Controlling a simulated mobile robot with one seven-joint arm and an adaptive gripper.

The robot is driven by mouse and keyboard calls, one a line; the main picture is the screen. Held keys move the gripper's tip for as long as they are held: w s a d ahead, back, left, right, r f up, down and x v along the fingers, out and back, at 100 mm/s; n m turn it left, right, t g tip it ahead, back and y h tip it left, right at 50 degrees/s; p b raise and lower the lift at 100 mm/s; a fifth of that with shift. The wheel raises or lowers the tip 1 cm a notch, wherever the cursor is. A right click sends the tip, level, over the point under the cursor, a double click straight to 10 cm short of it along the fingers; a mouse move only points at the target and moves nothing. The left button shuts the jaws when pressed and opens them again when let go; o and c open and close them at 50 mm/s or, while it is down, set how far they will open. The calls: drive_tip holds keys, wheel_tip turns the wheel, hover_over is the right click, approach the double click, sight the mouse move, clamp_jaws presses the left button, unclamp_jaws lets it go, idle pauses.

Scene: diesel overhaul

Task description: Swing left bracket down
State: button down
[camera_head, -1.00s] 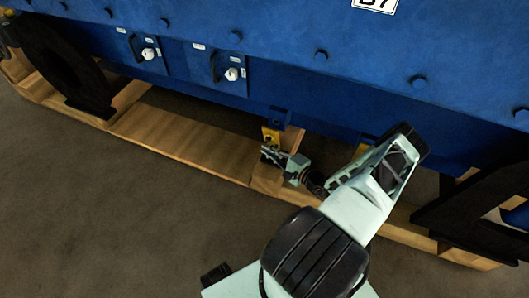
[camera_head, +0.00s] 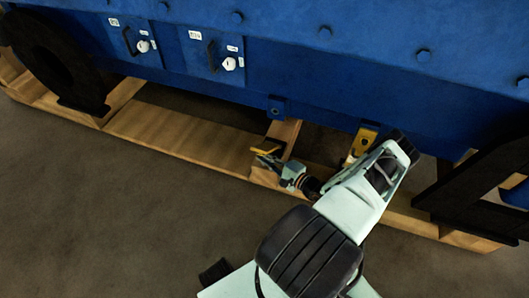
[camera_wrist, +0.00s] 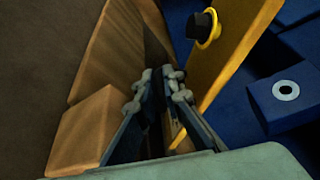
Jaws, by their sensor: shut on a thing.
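The left bracket (camera_head: 267,148) is a yellow plate, tilted outward and lying low below its blue lug (camera_head: 278,106) in the head view. In the wrist view the bracket (camera_wrist: 222,65) runs along the right, with a black knob (camera_wrist: 203,24) in a yellow ring on it. My gripper (camera_head: 268,160) is at the bracket's outer end. In the wrist view my gripper (camera_wrist: 160,76) has its fingers close together, with a strip of yellow showing between them. The exact grip contact is partly hidden by the fingers.
A second yellow bracket (camera_head: 363,140) stands by the blue engine's (camera_head: 340,75) lower edge to the right, close to my arm. A wooden pallet (camera_head: 180,137) lies below, with a black support (camera_head: 62,60) at left. The floor (camera_head: 110,220) in front is clear.

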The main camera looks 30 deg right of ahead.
wheel_tip(320, 180, down, 6)
drive_tip(key=a+n+t+b, duration=0.1)
drive_tip(key=n+b, duration=0.1)
drive_tip(key=b, duration=0.2)
drive_tip(key=shift+s+n, duration=0.3)
drive_tip(key=shift+s, duration=0.1)
drive_tip(key=shift+f, duration=0.1)
drive_tip(key=c, duration=2.3)
unclamp_jaws()
drive_tip(key=v, duration=0.7)
drive_tip(key=shift+s+f, duration=0.1)
drive_tip(key=shift+s, duration=0.25)
drive_tip(key=shift+d, duration=0.1)
